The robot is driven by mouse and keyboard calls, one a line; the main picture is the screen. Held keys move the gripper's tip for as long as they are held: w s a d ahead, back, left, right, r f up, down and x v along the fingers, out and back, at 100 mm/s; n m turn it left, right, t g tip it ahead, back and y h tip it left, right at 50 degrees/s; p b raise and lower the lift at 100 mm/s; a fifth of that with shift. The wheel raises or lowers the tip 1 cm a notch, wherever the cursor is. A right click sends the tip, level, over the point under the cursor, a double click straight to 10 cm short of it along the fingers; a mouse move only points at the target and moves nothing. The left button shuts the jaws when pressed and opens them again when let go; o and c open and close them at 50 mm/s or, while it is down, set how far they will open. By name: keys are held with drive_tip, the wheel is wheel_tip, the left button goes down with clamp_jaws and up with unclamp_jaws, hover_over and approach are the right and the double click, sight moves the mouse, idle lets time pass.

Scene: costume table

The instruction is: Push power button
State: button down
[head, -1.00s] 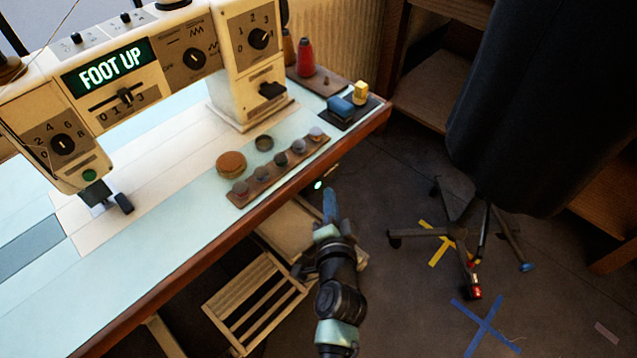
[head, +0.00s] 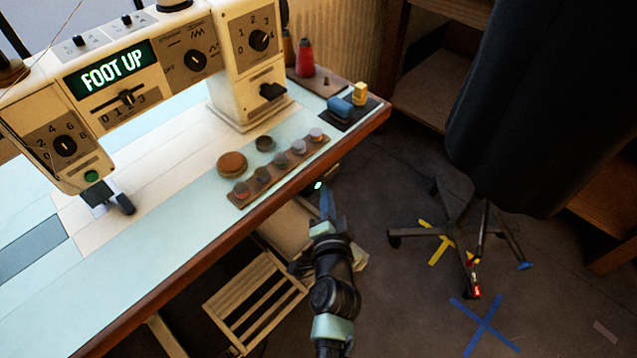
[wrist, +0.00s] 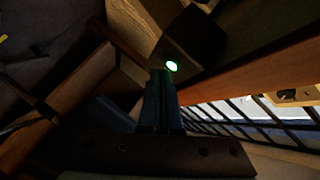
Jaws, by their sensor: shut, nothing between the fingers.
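A glowing green button (head: 318,185) sits on a dark box below the table's front edge; it also shows in the wrist view (wrist: 171,66) just beyond my fingertips. My gripper (head: 326,196) is shut and empty, with its blue fingers pointing up toward this button. In the wrist view my fingers (wrist: 161,80) end just below and left of the glow. I cannot tell whether they touch it. Another, unlit green button (head: 91,176) is on the left head of the sewing machine (head: 190,60), whose display reads FOOT UP. No label marks either button as power.
The wooden table edge (head: 240,235) runs above my gripper. A slatted wooden rack (head: 255,298) is under the table to the left. A wheeled stand with a dark garment (head: 540,110) is at the right. The floor between shows tape marks.

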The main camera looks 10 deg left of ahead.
drive_tip(key=shift+w+a+p, duration=0.25)
drive_tip(key=shift+a+p, duration=0.1)
drive_tip(key=shift+a, duration=0.05)
idle(0.4)
drive_tip(key=shift+s+d+b, duration=0.55)
drive_tip(key=shift+d+b, duration=0.2)
drive_tip(key=s+d+b, duration=0.3)
drive_tip(key=d, duration=0.2)
drive_tip(key=shift+s, duration=0.25)
idle(0.5)
